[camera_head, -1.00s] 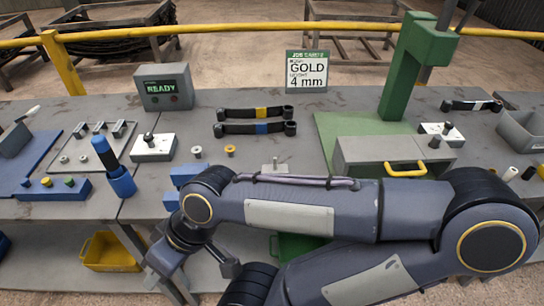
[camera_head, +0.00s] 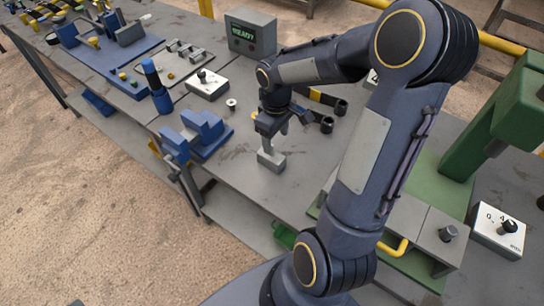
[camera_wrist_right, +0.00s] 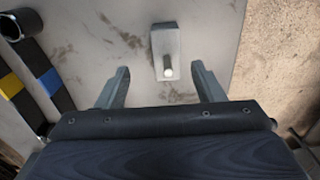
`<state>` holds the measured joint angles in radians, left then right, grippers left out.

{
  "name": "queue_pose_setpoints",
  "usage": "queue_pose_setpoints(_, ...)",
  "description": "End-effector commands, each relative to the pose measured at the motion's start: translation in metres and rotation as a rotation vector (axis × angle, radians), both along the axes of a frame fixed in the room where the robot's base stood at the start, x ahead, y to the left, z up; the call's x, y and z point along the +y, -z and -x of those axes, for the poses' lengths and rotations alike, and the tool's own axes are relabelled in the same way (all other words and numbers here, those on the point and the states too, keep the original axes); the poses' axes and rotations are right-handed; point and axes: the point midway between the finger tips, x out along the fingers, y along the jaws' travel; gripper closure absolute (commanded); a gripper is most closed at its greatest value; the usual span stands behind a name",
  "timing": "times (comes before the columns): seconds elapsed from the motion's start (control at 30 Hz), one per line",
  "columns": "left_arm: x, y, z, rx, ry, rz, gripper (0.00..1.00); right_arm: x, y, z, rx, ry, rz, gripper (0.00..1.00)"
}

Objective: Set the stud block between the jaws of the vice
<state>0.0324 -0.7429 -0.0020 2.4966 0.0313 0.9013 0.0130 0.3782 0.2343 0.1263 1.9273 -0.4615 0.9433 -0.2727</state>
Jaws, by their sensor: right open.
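The stud block (camera_head: 271,157) is a small light-grey block with an upright stud, standing on the grey bench. It also shows in the right wrist view (camera_wrist_right: 166,42), its pale stud pointing toward the camera. The blue vice (camera_head: 204,134) is at the bench's front edge, left of the block. My right gripper (camera_head: 273,128) points down above the block. In the right wrist view its two fingers (camera_wrist_right: 161,77) are spread apart with nothing between them, and the block lies just beyond the tips. My left gripper shows in neither view.
A white dial box (camera_head: 208,86) and a small spool (camera_head: 231,104) stand behind the vice. Dark straps with coloured bands (camera_wrist_right: 45,78) lie near the gripper. A green press (camera_head: 505,115) stands at the right. Bare bench lies between block and vice.

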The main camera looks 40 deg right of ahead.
Motion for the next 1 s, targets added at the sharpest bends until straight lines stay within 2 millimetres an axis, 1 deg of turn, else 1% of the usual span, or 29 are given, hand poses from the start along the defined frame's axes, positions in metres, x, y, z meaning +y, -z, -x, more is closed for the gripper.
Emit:
queue_pose_setpoints(0.27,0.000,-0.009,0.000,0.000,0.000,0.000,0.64,0.011,0.036,-0.005,0.005,-0.002,-0.004,0.38)
queue_pose_setpoints(0.3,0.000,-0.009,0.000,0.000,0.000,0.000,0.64,0.011,0.043,-0.005,0.004,0.000,-0.003,0.38)
queue_pose_setpoints(0.4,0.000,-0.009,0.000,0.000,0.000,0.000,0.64,0.011,0.054,-0.006,0.002,0.000,-0.001,0.38)
queue_pose_setpoints(0.5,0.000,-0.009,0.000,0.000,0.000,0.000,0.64,0.011,0.058,-0.006,-0.001,0.001,-0.001,0.38)
queue_pose_setpoints(0.7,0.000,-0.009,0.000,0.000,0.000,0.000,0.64,0.011,0.058,-0.006,-0.002,0.002,-0.001,0.38)
queue_pose_setpoints(1.0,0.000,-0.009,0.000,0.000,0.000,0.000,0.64,0.011,0.058,-0.006,-0.002,0.002,-0.002,0.77)
